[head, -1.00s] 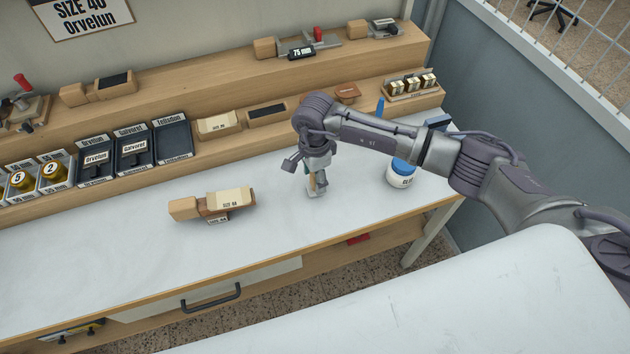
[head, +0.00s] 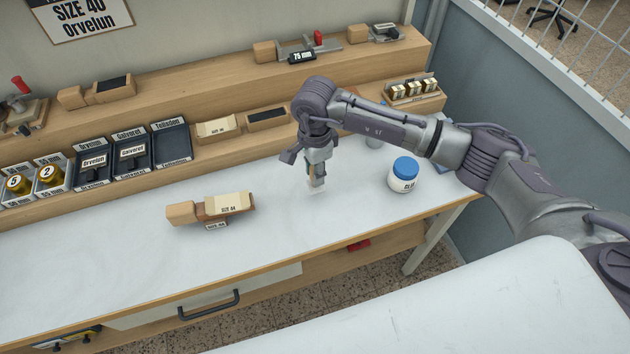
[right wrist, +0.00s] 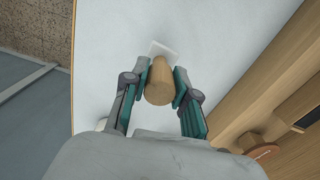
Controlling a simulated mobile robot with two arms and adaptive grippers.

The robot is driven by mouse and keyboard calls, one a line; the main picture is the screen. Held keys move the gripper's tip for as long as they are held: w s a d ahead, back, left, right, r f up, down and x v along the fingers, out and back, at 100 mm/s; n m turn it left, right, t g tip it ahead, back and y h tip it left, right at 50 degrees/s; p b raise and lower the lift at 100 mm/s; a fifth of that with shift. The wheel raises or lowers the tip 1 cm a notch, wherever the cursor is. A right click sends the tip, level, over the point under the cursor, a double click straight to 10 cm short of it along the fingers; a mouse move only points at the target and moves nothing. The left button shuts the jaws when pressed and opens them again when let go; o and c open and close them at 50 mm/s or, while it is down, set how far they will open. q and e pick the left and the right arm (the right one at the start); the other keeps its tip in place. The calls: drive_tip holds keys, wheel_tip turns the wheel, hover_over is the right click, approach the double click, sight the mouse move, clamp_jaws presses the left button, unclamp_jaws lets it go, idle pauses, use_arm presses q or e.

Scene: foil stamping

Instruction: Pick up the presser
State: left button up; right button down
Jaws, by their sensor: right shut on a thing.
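The presser has a rounded wooden handle and a pale flat foot. In the head view the presser (head: 314,186) shows under my right gripper (head: 317,168), over the white tabletop right of the middle. In the right wrist view the two fingers of the gripper (right wrist: 160,88) are shut on the wooden handle of the presser (right wrist: 159,80), one on each side. The pale foot shows beyond the handle. Whether the foot touches the table or hangs just above it, I cannot tell. My left gripper is not in view.
A white jar with a blue lid (head: 403,175) stands right of the gripper. A wooden block holder with a size card (head: 226,204) lies to the left. Wooden shelves (head: 200,75) with trays and tools run along the back. The tabletop between is clear.

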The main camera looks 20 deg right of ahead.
drive_tip(key=s+d+r+b, duration=0.3)
drive_tip(key=s+d+r, duration=0.4)
drive_tip(key=s+d, duration=0.1)
drive_tip(key=shift+d, duration=0.2)
